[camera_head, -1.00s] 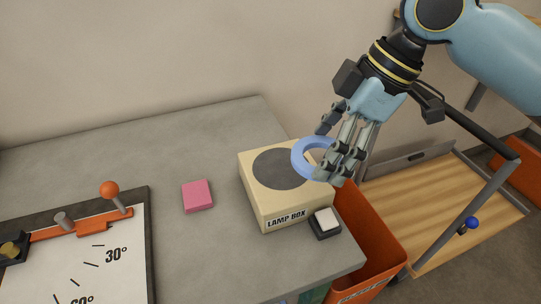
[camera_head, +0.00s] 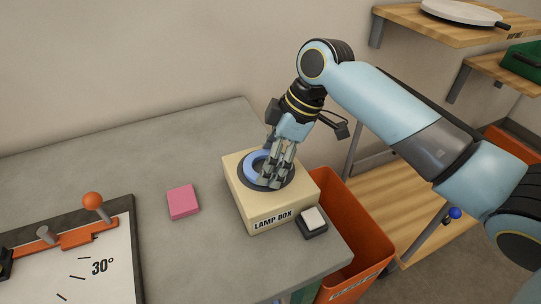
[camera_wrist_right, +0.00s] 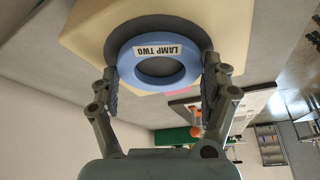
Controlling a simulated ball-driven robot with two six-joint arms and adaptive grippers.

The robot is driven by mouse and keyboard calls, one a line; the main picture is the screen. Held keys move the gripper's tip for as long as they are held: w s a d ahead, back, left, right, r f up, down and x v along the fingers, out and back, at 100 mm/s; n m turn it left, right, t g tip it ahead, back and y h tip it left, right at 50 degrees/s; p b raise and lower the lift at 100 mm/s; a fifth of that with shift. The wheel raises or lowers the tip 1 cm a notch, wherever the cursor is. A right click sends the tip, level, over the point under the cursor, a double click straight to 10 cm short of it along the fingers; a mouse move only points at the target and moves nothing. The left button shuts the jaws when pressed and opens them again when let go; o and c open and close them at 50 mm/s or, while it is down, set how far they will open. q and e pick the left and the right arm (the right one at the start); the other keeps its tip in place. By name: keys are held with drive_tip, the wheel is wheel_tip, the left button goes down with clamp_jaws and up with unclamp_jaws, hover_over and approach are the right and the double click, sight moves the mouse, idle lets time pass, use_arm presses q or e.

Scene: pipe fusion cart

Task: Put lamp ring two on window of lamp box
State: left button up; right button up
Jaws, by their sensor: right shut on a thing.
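Lamp ring two (camera_head: 254,165) is a blue ring; its "LAMP TWO" label shows in the right wrist view (camera_wrist_right: 160,84). My right gripper (camera_head: 272,182) is shut on it, with a finger on each side of the ring (camera_wrist_right: 160,80). The lamp box (camera_head: 303,188) is cream, with its name on the front. The ring is over the dark round window on the box top, roughly centred and lying flat. I cannot tell whether it rests on the window or hovers just above. The fingers hide part of the ring and window. My left gripper is not in view.
A black-based white button (camera_head: 313,217) sits at the box's front right corner. A pink block (camera_head: 183,201) lies on the grey table left of the box. An angle board (camera_head: 100,250) with orange parts is at the left. An orange bin (camera_head: 350,220) stands beyond the table's right edge.

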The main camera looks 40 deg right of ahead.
drive_tip(key=shift+f, duration=0.1)
drive_tip(key=o, duration=1.1)
drive_tip(key=shift+c, duration=0.2)
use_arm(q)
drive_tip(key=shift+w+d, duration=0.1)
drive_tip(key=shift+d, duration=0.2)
use_arm(e)
drive_tip(key=shift+d+r, duration=0.1)
drive_tip(key=shift+r, duration=0.1)
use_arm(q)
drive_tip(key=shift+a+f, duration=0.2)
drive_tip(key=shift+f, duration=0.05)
use_arm(e)
drive_tip(key=v, duration=1.2)
drive_tip(key=shift+f, duration=0.1)
